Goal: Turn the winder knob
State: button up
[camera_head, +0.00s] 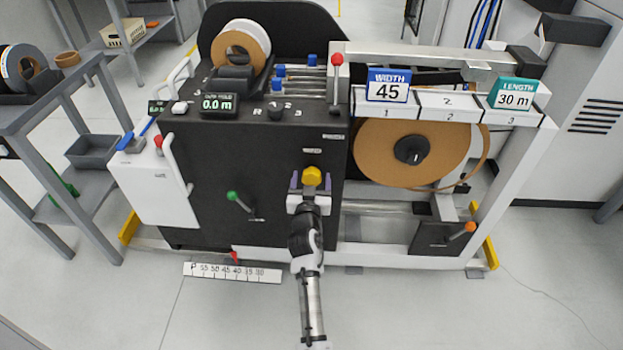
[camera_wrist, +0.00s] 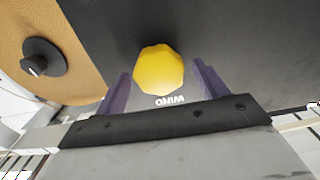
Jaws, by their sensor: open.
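The winder knob (camera_head: 312,176) is yellow and faceted, on the black front panel of the machine. It also shows in the wrist view (camera_wrist: 159,70), above an upside-down label reading WIND. My gripper (camera_head: 311,180) is in front of the panel, with its purple fingers on either side of the knob. In the wrist view the fingers of my gripper (camera_wrist: 158,85) are open, with gaps between them and the knob. I cannot tell how deep the knob sits between the fingertips.
A large brown roll (camera_head: 383,150) is right of the panel. A green-tipped lever (camera_head: 233,196) is to the left and a red-tipped lever (camera_head: 337,65) above. An orange-tipped lever (camera_head: 469,228) is at lower right.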

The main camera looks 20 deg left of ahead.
jog(key=c, duration=1)
jog(key=shift+o, duration=0.2)
jog(key=n, duration=0.3)
jog(key=shift+a+n, duration=0.1)
jog(key=shift+n, duration=0.2)
jog(key=shift+n+p, duration=0.5)
jog(key=shift+n, duration=1.2)
jog(key=o, duration=1)
jog(key=shift+a, duration=0.1)
jog(key=shift+c, duration=0.2)
